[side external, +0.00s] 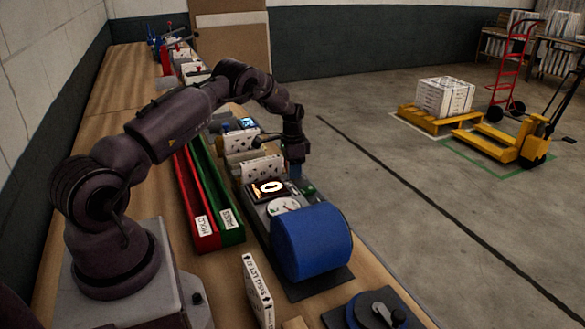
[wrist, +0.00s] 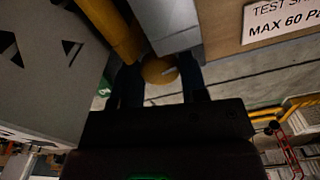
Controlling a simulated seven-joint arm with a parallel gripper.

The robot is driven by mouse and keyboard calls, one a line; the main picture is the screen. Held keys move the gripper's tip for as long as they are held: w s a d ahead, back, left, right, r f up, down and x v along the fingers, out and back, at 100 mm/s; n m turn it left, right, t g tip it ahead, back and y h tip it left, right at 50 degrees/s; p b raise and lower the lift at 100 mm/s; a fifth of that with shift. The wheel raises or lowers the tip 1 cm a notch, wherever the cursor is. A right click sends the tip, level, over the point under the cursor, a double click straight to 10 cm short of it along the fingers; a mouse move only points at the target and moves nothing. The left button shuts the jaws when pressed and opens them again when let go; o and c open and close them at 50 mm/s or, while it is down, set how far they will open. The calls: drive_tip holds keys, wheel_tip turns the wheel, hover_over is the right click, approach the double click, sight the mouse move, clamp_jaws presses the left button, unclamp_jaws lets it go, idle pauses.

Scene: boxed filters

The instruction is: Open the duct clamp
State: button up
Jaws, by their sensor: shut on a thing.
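My gripper (wrist: 160,88) is in the wrist view, its two dark fingers on either side of a round yellow knob (wrist: 159,71). It is shut on this knob, which seems to belong to the duct clamp. A yellow bar (wrist: 108,25) runs down toward the knob beside a grey block (wrist: 172,22). In the side view my gripper (side external: 295,178) points down at the far end of the test rig, beyond the blue drum (side external: 312,243). The clamp cannot be made out there. Whether the clamp is open or closed cannot be told.
A white filter box (wrist: 45,65) with black triangles stands close on the left in the wrist view. A sign panel (wrist: 285,22) is at upper right. In the side view, a lit display (side external: 268,188) and dial (side external: 283,206) are near my gripper; red (side external: 207,243) and green (side external: 232,236) trays lie left.

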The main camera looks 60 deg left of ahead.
drive_tip(key=n, duration=0.4)
drive_tip(key=o, duration=0.6)
drive_tip(key=shift+o, duration=0.2)
wheel_tip(320, 180, up, 13)
idle(0.4)
